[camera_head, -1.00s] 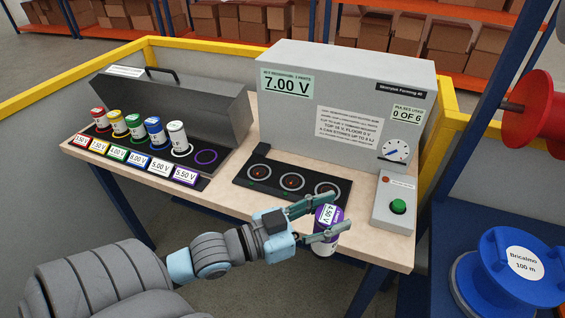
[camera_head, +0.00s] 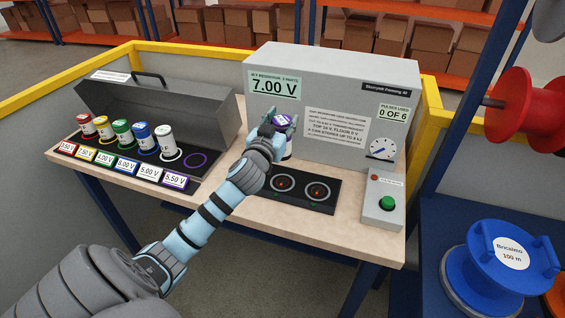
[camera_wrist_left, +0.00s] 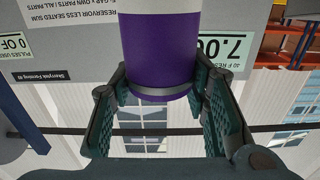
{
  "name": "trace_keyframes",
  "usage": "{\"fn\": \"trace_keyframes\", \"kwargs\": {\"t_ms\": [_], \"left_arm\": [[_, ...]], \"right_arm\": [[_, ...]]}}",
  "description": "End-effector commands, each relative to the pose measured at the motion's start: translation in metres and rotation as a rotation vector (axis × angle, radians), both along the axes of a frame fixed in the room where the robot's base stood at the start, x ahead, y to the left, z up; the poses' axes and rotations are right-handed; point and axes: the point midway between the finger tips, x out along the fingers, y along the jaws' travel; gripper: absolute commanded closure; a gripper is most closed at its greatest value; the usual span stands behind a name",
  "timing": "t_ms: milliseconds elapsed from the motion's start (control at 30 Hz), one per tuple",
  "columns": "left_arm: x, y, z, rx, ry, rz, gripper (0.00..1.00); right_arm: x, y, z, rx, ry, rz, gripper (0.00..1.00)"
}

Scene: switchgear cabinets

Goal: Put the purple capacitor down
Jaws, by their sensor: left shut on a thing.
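My left gripper (camera_head: 280,124) is shut on the purple capacitor (camera_head: 284,121), holding it over the left end of the black socket plate (camera_head: 303,205), in front of the grey machine. In the left wrist view the purple-and-white capacitor (camera_wrist_left: 160,62) stands between the two green fingers. The arm and hand hide the left socket, so I cannot tell whether the capacitor touches the plate. Two sockets (camera_head: 317,191) to its right show empty. The purple ring (camera_head: 195,160) at the right end of the capacitor rack (camera_head: 225,150) is empty.
Red, yellow, green, blue and white capacitors (camera_head: 167,139) stand in the rack at the left. The grey machine (camera_head: 335,85) reads 7.00 V and 0 OF 6. A box with a green button (camera_head: 387,203) stands at right. Blue (camera_head: 510,255) and red spools are beyond the table.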

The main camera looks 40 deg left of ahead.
Motion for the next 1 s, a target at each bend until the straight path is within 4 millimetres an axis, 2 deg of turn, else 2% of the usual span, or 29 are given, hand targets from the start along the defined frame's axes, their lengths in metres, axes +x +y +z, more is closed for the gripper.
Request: {"fn": "trace_keyframes", "kwargs": {"t_ms": [33, 100, 267, 433, 533, 700, 733, 833, 1000], "left_arm": [[0.0, 0.0, -0.024, -0.001, 0.003, 0.001, 1.0], [0.0, 0.0, -0.046, 0.0, 0.001, 0.0, 1.0], [0.0, -0.001, -0.072, 0.001, -0.003, -0.001, 1.0], [0.0, 0.0, -0.106, 0.001, -0.001, -0.002, 1.0], [0.0, -0.001, -0.115, 0.001, -0.003, -0.003, 1.0], [0.0, -0.001, -0.112, 0.001, -0.003, -0.003, 1.0], [0.0, -0.001, -0.113, 0.0, -0.001, -0.002, 0.53], [0.0, -0.001, -0.113, 0.0, -0.001, -0.002, 0.38], [0.0, -0.001, -0.112, 0.001, -0.002, -0.002, 0.38]], "right_arm": [[0.0, 0.0, -0.01, 0.0, 0.0, 0.0, 0.6], [0.0, 0.0, -0.016, 0.0, 0.001, 0.0, 0.6], [0.0, 0.0, -0.024, 0.0, 0.001, 0.0, 0.6], [0.0, 0.0, -0.039, 0.0, 0.001, 0.0, 0.6], [0.0, 0.0, -0.042, 0.0, 0.001, 0.0, 0.6], [-0.001, 0.0, -0.039, 0.0, 0.002, 0.0, 0.6], [-0.001, 0.0, -0.039, 0.0, 0.002, 0.0, 0.6], [-0.001, 0.0, -0.039, 0.0, 0.001, 0.0, 0.6], [-0.001, 0.0, -0.039, 0.0, 0.001, 0.0, 0.6]]}}
